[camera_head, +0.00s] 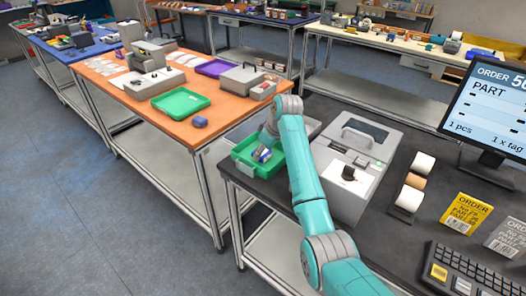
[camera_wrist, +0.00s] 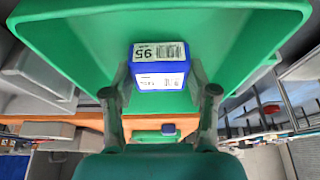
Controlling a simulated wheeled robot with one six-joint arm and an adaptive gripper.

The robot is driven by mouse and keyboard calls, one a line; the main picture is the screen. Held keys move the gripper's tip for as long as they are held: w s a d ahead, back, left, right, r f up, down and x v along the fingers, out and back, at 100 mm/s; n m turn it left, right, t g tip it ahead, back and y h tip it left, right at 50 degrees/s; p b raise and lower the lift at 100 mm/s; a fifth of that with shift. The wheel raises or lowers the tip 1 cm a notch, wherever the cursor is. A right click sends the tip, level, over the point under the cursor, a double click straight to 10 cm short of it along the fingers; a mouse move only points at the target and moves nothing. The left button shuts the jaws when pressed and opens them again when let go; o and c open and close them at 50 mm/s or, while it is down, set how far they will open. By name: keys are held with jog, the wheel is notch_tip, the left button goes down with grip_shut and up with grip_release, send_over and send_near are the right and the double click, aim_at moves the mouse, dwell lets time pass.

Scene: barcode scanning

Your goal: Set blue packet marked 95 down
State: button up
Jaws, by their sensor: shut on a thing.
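The blue packet (camera_wrist: 160,72) has white labels with a barcode and the number 95, which shows upside down in the wrist view. My gripper (camera_wrist: 160,85) is shut on it, one finger on each side. The packet is over or inside a green tray (camera_wrist: 75,45), whose walls surround it in the wrist view; I cannot tell whether it touches the bottom. In the head view the packet (camera_head: 262,155) is small at my gripper (camera_head: 265,148), within the outline of the green tray (camera_head: 245,168) at the dark table's far left corner.
A grey machine (camera_head: 345,190) stands right of the tray, with label rolls (camera_head: 408,190), a monitor (camera_head: 490,105) and a keyboard (camera_head: 470,278) beyond. An orange table (camera_head: 185,125) behind holds another green tray (camera_head: 180,103) and a small blue item (camera_head: 200,122).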

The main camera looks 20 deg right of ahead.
jog(key=o, duration=1.3)
jog(key=v, duration=1.2)
